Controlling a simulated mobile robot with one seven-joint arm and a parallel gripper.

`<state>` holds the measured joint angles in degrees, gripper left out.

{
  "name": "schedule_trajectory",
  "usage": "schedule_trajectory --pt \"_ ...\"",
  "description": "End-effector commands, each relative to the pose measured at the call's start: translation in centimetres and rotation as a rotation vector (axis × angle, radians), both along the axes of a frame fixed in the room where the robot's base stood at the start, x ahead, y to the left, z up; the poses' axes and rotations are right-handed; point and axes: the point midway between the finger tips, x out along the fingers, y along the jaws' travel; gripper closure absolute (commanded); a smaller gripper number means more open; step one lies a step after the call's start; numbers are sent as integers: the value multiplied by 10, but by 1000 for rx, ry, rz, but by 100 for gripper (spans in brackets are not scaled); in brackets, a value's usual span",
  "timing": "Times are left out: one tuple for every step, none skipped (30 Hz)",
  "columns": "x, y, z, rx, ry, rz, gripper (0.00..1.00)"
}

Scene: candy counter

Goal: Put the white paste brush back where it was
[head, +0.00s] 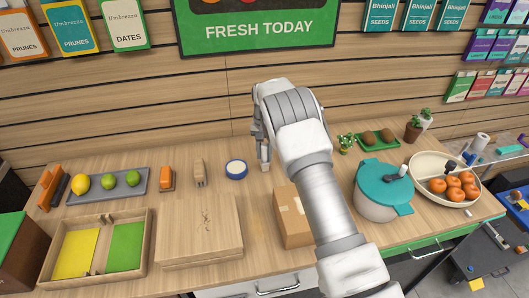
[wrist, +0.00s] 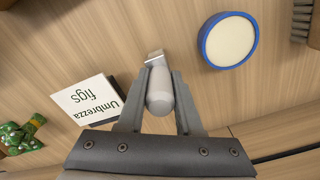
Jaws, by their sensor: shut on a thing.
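The white paste brush (wrist: 160,92) is between the fingers of my gripper (wrist: 161,80) in the wrist view. Its pale rounded handle points toward the palm and its flat squarish end points away. In the head view my gripper (head: 261,140) is over the back middle of the counter, with the brush (head: 265,160) hanging below it, its lower end close to the counter top. Whether it touches the wood I cannot tell. A blue-rimmed dish of cream paste (head: 236,169) stands just left of the brush; it also shows in the wrist view (wrist: 229,40).
A figs card (wrist: 87,105) stands close to my gripper. A wooden brush (head: 200,173) and an orange block (head: 167,179) stand left of the dish. A cardboard box (head: 291,218) is in front, partly behind my arm. A teal-lidded pot (head: 383,188) stands right.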

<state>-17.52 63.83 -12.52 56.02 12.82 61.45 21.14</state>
Motion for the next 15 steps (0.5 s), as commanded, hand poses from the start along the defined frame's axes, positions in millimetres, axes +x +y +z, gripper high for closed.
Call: schedule_trajectory --pt "1 0 -1 0 -2 0 100" --pt "1 0 -1 1 -3 0 100" --pt "1 0 0 1 -3 0 100" --pt "1 0 0 1 -3 0 100" --pt "1 0 0 1 -3 0 100" --pt "1 0 0 1 -3 0 100" --pt "1 0 -1 1 -3 0 100" --pt "1 0 -2 0 -2 0 100" --pt "1 0 -3 0 -2 0 100" --pt "1 0 -5 0 -2 0 100" --pt "1 0 -5 0 -2 0 100" --pt "0 0 -4 0 -2 0 59" --pt "0 0 -4 0 -2 0 53" --pt "0 0 -4 0 -2 0 48" --pt "0 0 -4 0 -2 0 41"
